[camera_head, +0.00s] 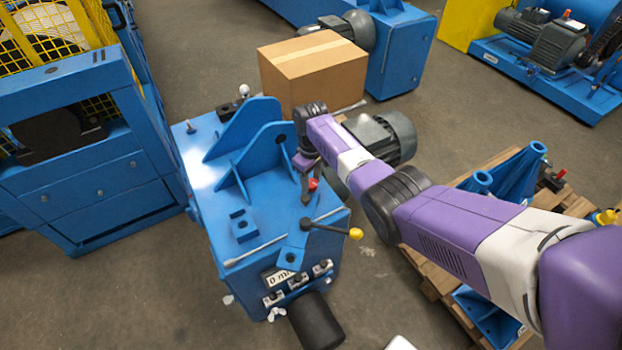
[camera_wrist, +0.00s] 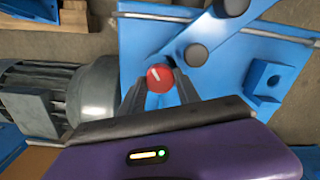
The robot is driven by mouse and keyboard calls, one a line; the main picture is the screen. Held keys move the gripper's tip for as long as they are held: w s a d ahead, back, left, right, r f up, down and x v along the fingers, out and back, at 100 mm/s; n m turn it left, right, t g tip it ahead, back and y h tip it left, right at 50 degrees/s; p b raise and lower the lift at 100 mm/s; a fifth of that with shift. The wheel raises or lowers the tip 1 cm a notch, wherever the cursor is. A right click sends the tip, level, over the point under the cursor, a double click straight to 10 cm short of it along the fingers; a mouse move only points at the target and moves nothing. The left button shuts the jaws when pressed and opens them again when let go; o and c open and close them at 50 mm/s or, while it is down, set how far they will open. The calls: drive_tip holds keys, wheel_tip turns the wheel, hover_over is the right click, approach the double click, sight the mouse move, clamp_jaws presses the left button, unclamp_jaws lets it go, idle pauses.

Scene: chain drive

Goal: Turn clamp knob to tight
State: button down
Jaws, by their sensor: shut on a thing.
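The clamp knob (camera_wrist: 160,77) is a round red knob with a white pointer line on its face. In the wrist view it sits between the two fingertips of my gripper (camera_wrist: 160,88), which is shut on it. In the head view the red knob (camera_head: 313,184) shows at the tips of my gripper (camera_head: 308,186), above the right edge of the blue machine top (camera_head: 262,205). The white line slants up and left in the wrist view. I cannot read any tight or loose marking around the knob.
A lever with a yellow ball (camera_head: 356,234) stands on the blue machine's near right corner. A grey motor (camera_head: 385,140) lies beyond my wrist. A cardboard box (camera_head: 312,72) is behind. Blue upright brackets (camera_head: 245,140) rise left of my gripper. A pallet (camera_head: 440,285) with blue parts is at right.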

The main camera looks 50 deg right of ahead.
sight(311, 182)
drive_tip(key=m, duration=1.2)
drive_tip(key=shift+m, duration=0.4)
drive_tip(key=m, duration=0.6)
drive_tip(key=m+b, duration=0.1)
drive_tip(key=m, duration=0.4)
drive_tip(key=shift+m, duration=0.4)
drive_tip(key=c, duration=0.9)
unclamp_jaws()
drive_tip(key=shift+r, duration=3.9)
